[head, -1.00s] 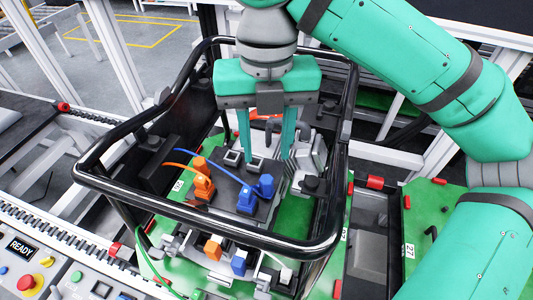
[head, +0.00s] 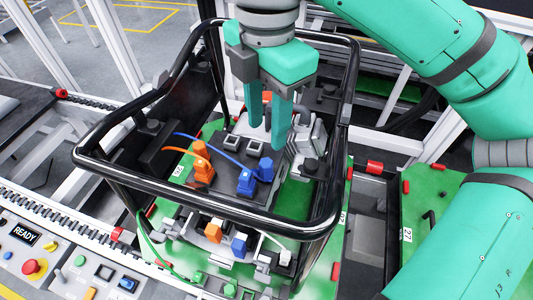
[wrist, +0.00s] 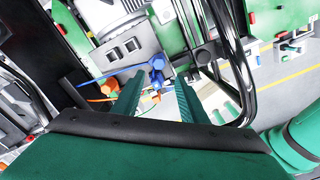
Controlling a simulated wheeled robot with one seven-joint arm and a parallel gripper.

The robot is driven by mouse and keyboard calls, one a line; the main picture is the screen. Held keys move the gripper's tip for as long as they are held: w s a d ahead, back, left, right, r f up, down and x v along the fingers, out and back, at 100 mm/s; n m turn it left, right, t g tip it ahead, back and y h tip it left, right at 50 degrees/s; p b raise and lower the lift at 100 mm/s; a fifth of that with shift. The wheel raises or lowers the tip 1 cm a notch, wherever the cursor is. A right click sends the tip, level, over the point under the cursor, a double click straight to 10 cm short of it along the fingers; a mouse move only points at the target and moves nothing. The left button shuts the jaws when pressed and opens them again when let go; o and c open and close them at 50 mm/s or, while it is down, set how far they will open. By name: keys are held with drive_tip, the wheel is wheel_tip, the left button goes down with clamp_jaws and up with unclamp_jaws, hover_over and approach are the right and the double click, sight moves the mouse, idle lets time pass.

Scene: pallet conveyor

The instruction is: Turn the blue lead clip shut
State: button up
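The blue lead clip (head: 263,168) stands on a dark block inside the black-railed frame, with a blue lead running to it from the left. A lower blue part (head: 246,183) sits just left of it. My gripper (head: 268,138) points down above and behind the clip, its two green fingers apart and empty. In the wrist view the blue clip (wrist: 157,77) shows between the open fingertips (wrist: 158,82), beyond them. I cannot tell how far the clip is turned.
An orange clip (head: 202,167) with an orange lead stands left of the blue one. The black rail (head: 215,212) surrounds the work area. An orange block (head: 213,232) and a blue-and-white block (head: 239,245) sit at the front. A button panel (head: 75,272) is at lower left.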

sight(266, 162)
wheel_tip(266, 162, down, 10)
drive_tip(key=m, duration=1.2)
drive_tip(key=shift+w+r, duration=0.1)
drive_tip(key=shift+r, duration=0.05)
